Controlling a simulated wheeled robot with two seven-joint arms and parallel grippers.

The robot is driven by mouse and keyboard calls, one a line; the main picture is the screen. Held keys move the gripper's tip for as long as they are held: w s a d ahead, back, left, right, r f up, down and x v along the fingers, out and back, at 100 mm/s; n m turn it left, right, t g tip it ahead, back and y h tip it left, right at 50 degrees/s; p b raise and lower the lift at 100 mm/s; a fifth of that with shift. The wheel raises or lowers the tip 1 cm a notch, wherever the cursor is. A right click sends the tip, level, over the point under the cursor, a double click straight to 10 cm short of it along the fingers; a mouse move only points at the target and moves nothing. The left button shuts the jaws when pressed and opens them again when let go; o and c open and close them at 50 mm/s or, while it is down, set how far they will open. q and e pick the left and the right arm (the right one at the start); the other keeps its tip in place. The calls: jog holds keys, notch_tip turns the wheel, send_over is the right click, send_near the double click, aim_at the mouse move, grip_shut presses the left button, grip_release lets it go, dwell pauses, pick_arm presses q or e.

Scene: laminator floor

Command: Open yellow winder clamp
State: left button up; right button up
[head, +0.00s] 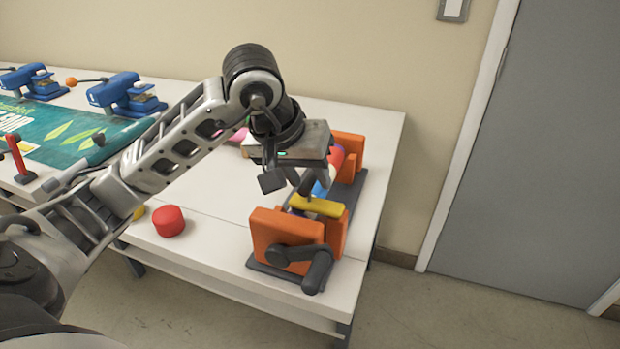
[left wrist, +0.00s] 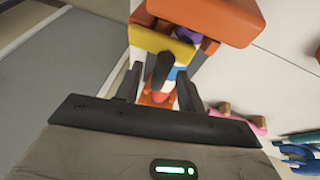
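The winder (head: 257,231) has orange end blocks, a dark base and a crank at its near end. Its yellow clamp (head: 317,207) lies flat across the top of the near block; it also shows in the left wrist view (left wrist: 150,40). A dark upright lever (left wrist: 160,70) stands out from the clamp. My left gripper (head: 300,184) points down just above the clamp. In the left wrist view its two fingers (left wrist: 161,92) are apart, one on each side of the lever, with gaps visible. Contact with the lever is not clear. My right gripper is not in view.
The winder stands near the right edge of the white table (head: 215,215). A red round object (head: 168,220) sits at the front edge. Blue machines (head: 125,94) and a green printed sheet (head: 60,130) are at the left. A grey door (head: 530,150) is at the right.

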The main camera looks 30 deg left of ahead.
pick_arm(q)
jog(key=shift+x, duration=0.75)
grip_shut()
jog(key=shift+w+d+r, duration=0.1)
